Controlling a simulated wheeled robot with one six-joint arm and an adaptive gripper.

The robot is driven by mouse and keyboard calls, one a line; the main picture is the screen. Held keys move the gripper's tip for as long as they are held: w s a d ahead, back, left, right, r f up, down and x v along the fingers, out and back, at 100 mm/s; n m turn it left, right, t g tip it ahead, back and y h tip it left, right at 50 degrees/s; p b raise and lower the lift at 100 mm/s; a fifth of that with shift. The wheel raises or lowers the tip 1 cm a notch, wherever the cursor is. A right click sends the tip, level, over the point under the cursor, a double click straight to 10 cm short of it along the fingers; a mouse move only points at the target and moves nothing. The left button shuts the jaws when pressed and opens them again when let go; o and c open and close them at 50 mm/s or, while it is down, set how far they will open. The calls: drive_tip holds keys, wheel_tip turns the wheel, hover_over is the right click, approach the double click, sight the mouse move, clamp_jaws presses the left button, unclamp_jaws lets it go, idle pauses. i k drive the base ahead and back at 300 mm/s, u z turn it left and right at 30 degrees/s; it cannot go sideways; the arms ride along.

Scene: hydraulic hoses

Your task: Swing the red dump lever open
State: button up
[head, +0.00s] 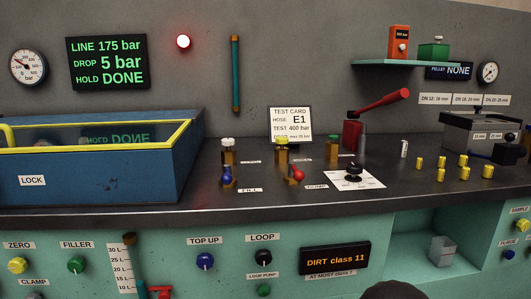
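The red dump lever (297,174) is a small red handle on a brass valve body on the dark bench top, in the middle of the head view. A small white label (317,186), hard to read, lies to its right. The red handle sits close against its valve; its exact angle is too small to tell. My gripper is not in view. A dark rounded shape at the bottom edge may be part of my arm, well below the lever.
A blue-handled valve (228,178) stands left of the red one by the FILL label. Taller brass fittings stand behind them. A black fitting on a white card (370,180) and a larger red-handled lever (380,104) are to the right. A blue lidded box (100,175) fills the left.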

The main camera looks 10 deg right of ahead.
sight(299, 175)
drive_tip(key=u, duration=2.4)
drive_tip(key=k, duration=0.75)
drive_tip(key=z, duration=2.3)
